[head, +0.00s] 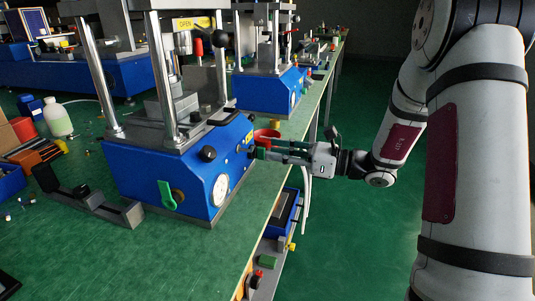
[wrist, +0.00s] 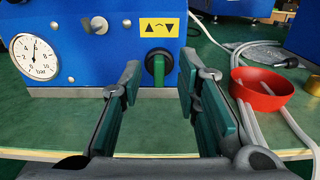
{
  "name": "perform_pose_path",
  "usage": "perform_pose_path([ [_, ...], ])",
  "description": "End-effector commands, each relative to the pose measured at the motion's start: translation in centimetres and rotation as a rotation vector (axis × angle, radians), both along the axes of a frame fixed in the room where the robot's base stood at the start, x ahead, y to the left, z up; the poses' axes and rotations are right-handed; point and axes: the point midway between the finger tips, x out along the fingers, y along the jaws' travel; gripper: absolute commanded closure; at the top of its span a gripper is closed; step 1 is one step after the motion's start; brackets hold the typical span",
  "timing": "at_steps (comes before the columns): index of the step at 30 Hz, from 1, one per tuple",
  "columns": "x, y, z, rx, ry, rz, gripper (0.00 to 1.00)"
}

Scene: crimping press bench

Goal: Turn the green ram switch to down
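The green ram switch (wrist: 158,66) sits on the blue press front, under a yellow label (wrist: 159,27) with up and down arrows. Its green handle stands about upright over a dark round base. My gripper (wrist: 160,82) is open, with green-padded fingers left and right of the switch. The switch shows in the gap between them, and I see no clear contact. In the head view my gripper (head: 262,151) reaches in from the right at the press's right side. The switch cannot be made out clearly there.
A pressure gauge (wrist: 35,57) is left on the same panel. A red bowl (wrist: 262,88) stands close right of my fingers, with pale hoses by it. Another green lever (head: 166,195) is on the press's left face. The aisle floor (head: 345,230) is clear.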

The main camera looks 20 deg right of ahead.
Motion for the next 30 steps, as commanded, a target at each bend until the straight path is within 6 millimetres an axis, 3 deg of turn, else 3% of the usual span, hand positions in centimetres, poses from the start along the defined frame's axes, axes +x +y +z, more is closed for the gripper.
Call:
perform_pose_path([
  [6,1.4,2.0,0.0,-0.001,-0.002,0.002,0.7],
  [17,1.8,2.5,0.1,0.0,-0.001,0.0,0.7],
  [18,1.8,2.5,0.1,0.0,-0.001,0.0,0.72],
  [22,1.8,2.5,0.1,0.0,-0.001,0.001,1.0],
  [30,1.8,2.5,0.1,0.001,0.002,0.001,1.0],
])
